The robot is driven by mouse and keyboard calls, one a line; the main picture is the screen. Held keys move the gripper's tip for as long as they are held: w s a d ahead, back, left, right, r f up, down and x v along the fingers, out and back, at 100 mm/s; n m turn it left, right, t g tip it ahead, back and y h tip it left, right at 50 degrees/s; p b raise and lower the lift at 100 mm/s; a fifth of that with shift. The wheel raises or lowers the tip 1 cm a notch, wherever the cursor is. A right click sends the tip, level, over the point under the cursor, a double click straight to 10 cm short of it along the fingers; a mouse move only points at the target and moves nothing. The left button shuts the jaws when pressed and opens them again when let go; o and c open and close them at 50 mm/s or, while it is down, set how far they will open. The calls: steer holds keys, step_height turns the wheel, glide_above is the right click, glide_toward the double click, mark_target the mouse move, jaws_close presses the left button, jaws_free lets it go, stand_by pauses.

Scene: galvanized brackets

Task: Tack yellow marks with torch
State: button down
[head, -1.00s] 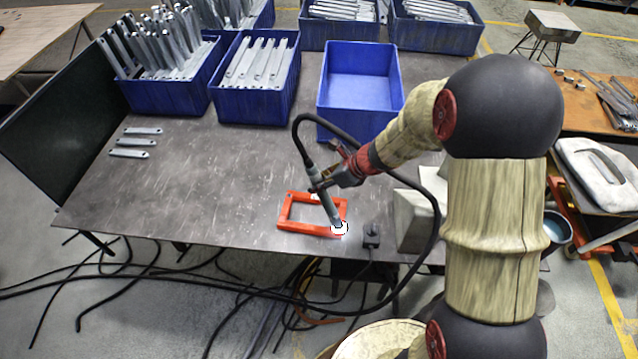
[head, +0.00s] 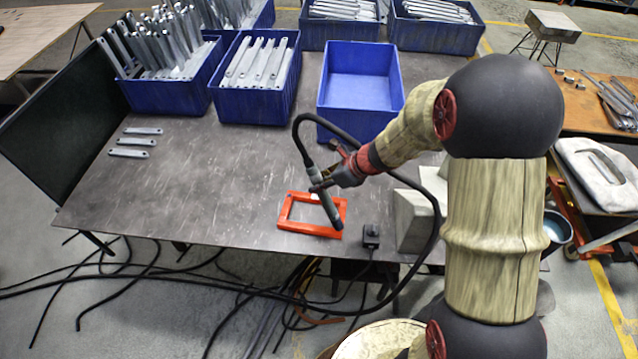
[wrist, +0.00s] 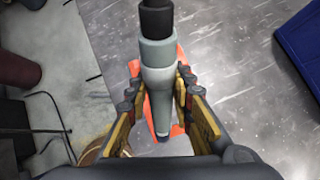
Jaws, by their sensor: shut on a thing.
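My gripper (head: 322,186) is shut on the grey welding torch (head: 325,205), whose black cable loops up and over to the right. In the wrist view the torch (wrist: 157,62) runs between the two fingers (wrist: 160,95). The torch tip points down at the near right corner of an orange-red rectangular frame (head: 287,213) lying on the table. I cannot tell whether the tip touches it. No glow shows at the tip. The frame shows partly behind the torch in the wrist view (wrist: 181,55). No yellow marks can be made out; the torch hides part of that corner.
The grey metal table (head: 190,190) is clear left of the frame, except for 3 flat brackets (head: 133,142). An empty blue bin (head: 360,75) and bins of brackets (head: 255,100) stand behind. A small black box (head: 371,237) and grey blocks (head: 412,220) sit to the right.

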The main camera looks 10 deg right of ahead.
mark_target(317, 172)
steer(key=shift+s+f, duration=0.1)
step_height(317, 172, up, 6)
steer(key=p, duration=0.5)
steer(key=shift+p, duration=0.35)
